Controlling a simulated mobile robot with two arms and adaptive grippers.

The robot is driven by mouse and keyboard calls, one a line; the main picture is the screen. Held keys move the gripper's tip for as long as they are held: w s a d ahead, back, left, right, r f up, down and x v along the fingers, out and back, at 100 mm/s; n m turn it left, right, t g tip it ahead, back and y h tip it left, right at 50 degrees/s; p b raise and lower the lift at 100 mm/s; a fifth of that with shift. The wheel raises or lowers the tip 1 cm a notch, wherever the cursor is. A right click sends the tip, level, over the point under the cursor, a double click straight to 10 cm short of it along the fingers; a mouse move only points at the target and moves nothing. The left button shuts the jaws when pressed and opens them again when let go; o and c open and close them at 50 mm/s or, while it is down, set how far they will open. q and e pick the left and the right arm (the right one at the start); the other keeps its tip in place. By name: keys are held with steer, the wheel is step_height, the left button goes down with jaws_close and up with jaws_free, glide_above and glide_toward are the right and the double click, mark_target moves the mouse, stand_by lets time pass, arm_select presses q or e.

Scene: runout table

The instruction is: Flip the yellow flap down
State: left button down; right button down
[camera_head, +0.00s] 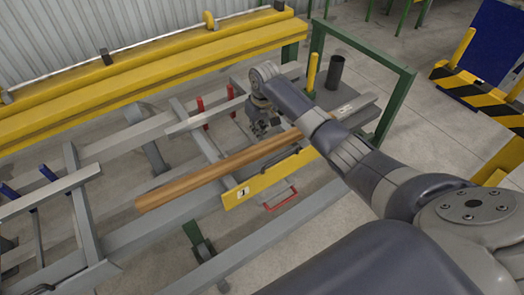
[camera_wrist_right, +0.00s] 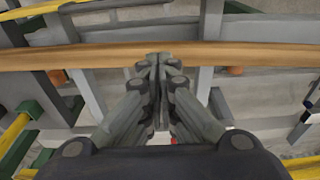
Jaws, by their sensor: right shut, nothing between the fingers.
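The yellow flap (camera_head: 262,178) is a long plate with a white label marked 1 at its left end. It stands raised along the near side of a wooden board (camera_head: 185,186), with its broad face showing. My right gripper (camera_head: 268,130) is above the frame on the far side of the board, beyond the flap, and apart from the flap. In the right wrist view its fingers (camera_wrist_right: 157,62) are pressed together and empty, overlapping the board (camera_wrist_right: 85,57) in the picture. I cannot tell whether they touch it. My left gripper is not in view.
A red handle (camera_head: 281,199) lies below the flap. Red posts (camera_head: 201,105) stand beyond the board. A yellow beam (camera_head: 140,80) runs along the back. A green frame (camera_head: 395,100) and a dark cylinder (camera_head: 335,72) stand at the right. Grey rails surround the board.

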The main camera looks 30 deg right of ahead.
step_height(320, 180, down, 10)
steer(key=w+b, duration=0.1)
steer(key=s+p, duration=0.3)
steer(key=shift+s+d+r, duration=0.1)
steer(key=shift+s+r, duration=0.2)
steer(key=shift+r, duration=0.1)
stand_by(0.3)
